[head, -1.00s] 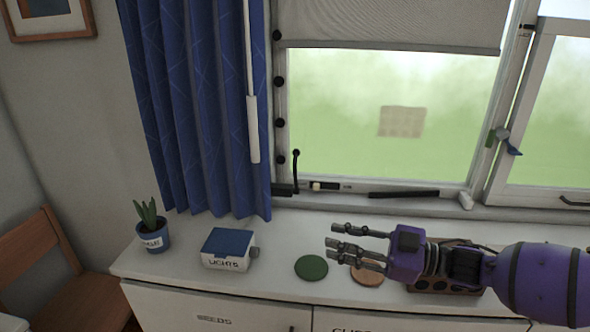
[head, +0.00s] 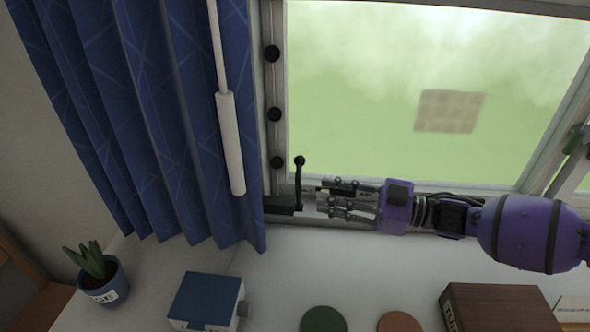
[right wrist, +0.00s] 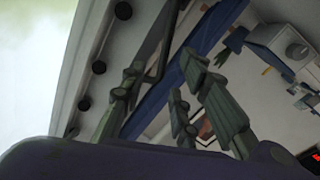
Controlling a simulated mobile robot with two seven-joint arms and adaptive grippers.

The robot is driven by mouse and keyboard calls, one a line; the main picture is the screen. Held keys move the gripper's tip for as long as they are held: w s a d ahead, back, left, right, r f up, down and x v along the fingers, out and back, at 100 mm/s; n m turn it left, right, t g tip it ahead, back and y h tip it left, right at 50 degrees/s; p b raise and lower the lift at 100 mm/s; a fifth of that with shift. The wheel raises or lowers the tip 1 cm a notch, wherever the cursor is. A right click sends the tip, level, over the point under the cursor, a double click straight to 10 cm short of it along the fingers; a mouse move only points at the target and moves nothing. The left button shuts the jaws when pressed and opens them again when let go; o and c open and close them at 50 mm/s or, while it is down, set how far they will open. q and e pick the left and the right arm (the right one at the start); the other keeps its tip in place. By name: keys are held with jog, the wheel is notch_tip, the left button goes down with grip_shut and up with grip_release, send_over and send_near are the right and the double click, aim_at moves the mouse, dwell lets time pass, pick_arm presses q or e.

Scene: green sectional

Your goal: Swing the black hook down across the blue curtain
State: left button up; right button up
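The black hook (head: 299,178) stands upright with a knobbed tip, rising from a black base (head: 279,205) at the lower left corner of the window frame. The blue curtain (head: 150,110) hangs to its left, and its lower right edge reaches close to the base. My right gripper (head: 314,197) is level with the lower part of the hook, just to its right. Its fingers point left at the hook and are spread apart. I cannot tell whether they touch it. In the right wrist view the fingers (right wrist: 160,90) also stand apart. My left gripper is not in view.
A white wand (head: 230,145) hangs before the curtain. On the white counter are a potted plant (head: 102,278), a blue-lidded box (head: 208,302), a green disc (head: 323,320), an orange disc (head: 399,322) and a brown box (head: 500,305). The counter's middle is clear.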

aim_at(297, 194)
jog(key=x, duration=0.3)
jog(key=p+x, duration=0.1)
jog(key=x, duration=0.3)
jog(key=shift+s+a+r, duration=0.1)
jog(key=shift+a, duration=0.3)
jog(key=shift+c, duration=0.2)
grip_shut()
